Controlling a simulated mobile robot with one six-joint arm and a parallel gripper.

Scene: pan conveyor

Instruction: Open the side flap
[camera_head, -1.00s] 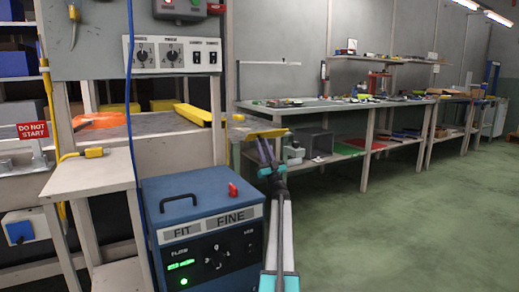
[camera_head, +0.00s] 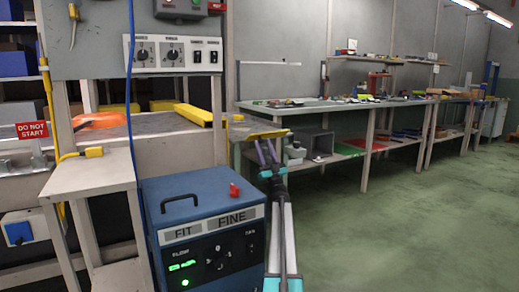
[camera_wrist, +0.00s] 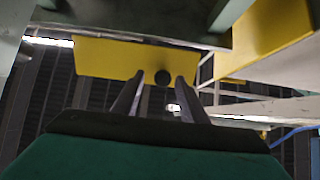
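The side flap (camera_head: 258,134) is a yellow panel at the end of the conveyor frame in the head view, near the picture's middle. My gripper (camera_head: 266,142) is just below and in front of the flap. The gripper holds nothing.
A blue FIT/FINE box (camera_head: 205,230) stands left of my arm. A small white stand (camera_head: 88,178) is further left. A workbench (camera_head: 350,105) with shelves runs along the wall to the right. The green floor (camera_head: 400,235) on the right is clear.

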